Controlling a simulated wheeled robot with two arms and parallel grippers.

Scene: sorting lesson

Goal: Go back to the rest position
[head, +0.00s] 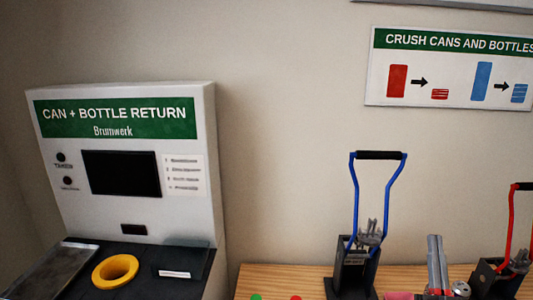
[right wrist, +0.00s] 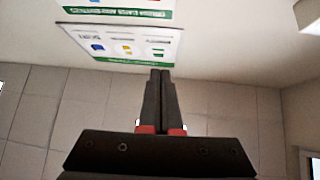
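My right gripper (right wrist: 160,74) shows in the right wrist view. Its two dark fingers point up and lie against each other, shut, with nothing seen between them. Red parts show at the base of the fingers. It is pointed toward a wall, clear of any object in that view. I cannot make out the right gripper for certain in the head view.
A can and bottle return machine (head: 125,215) with a yellow ring (head: 115,270) stands at left. A blue-handled crusher (head: 355,265) and a red-handled one (head: 497,278) stand on a wooden table (head: 270,278). A sign (head: 450,92) hangs above.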

